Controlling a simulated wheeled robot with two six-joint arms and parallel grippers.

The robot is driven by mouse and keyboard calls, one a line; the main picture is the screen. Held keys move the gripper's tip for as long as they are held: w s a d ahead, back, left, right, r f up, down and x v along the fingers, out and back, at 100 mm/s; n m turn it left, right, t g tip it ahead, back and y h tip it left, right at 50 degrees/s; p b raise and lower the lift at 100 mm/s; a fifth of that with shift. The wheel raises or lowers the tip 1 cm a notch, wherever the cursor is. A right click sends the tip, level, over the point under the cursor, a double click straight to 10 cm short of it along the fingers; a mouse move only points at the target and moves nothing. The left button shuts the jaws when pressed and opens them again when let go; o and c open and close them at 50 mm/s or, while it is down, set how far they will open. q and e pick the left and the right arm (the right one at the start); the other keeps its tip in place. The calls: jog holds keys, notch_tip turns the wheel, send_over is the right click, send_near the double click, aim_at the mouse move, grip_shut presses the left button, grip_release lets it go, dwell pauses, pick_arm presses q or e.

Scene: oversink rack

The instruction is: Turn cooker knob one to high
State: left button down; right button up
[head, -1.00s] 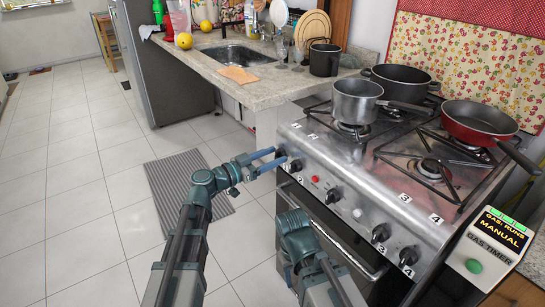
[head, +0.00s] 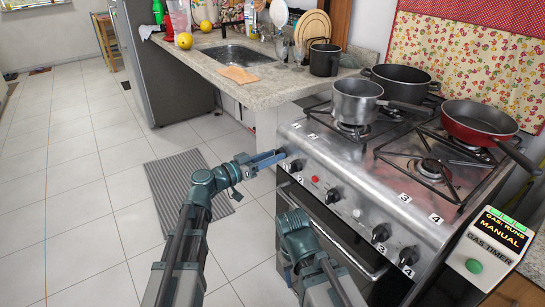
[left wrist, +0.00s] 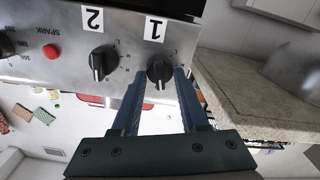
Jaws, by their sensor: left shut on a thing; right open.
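Cooker knob one (left wrist: 160,69) is a black knob on the steel front panel, beside a label "1" that appears upside down in the left wrist view. My left gripper (left wrist: 159,77) is shut on it, a blue finger on either side. In the head view my left gripper (head: 282,155) reaches the panel's left end and mostly hides that knob. The knob's exact setting is hard to read. Knob two (left wrist: 103,63) is beside it, untouched; it also shows in the head view (head: 295,166). My right gripper (head: 284,272) is low before the oven door, its fingers hardly visible.
The cooker (head: 350,170) carries a steel saucepan (head: 355,100), a black pot (head: 400,82) and a red pan (head: 478,122). A gas timer box (head: 490,245) reading "GAS: RUNS MANUAL" stands at the right. The stone counter (head: 255,90) is behind left.

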pick_arm(q)
jog(key=n, duration=1)
jog(key=shift+a+f+n, duration=0.1)
jog(key=shift+n, duration=0.2)
jog(key=shift+w, duration=0.1)
dwell(0.3)
jog(key=shift+c, duration=2.2)
grip_release()
jog(key=v, duration=1.4)
